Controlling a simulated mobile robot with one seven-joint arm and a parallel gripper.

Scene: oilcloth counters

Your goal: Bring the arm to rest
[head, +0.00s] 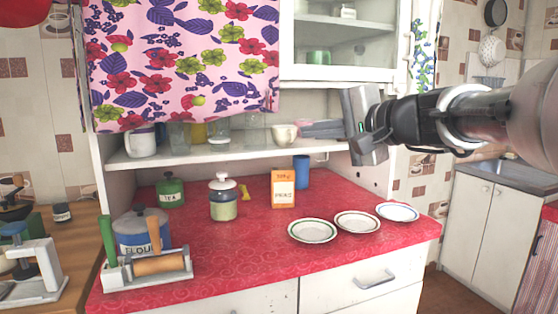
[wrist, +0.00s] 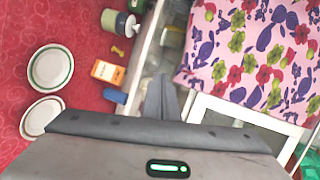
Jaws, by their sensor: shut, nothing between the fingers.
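My arm reaches in from the right side of the head view. My gripper (head: 352,125) is raised above the right part of the red counter (head: 260,250), in front of the shelf and below the glass-door cabinet. In the wrist view the fingers (wrist: 162,98) are together, with nothing between them. The gripper is apart from the plates and the counter.
Three plates (head: 312,230) lie in a row on the counter's right. An orange box (head: 283,190), a blue cup (head: 301,172) and a white-lidded jar (head: 223,203) stand behind. A floral curtain (head: 190,60) hangs left. The counter's front middle is clear.

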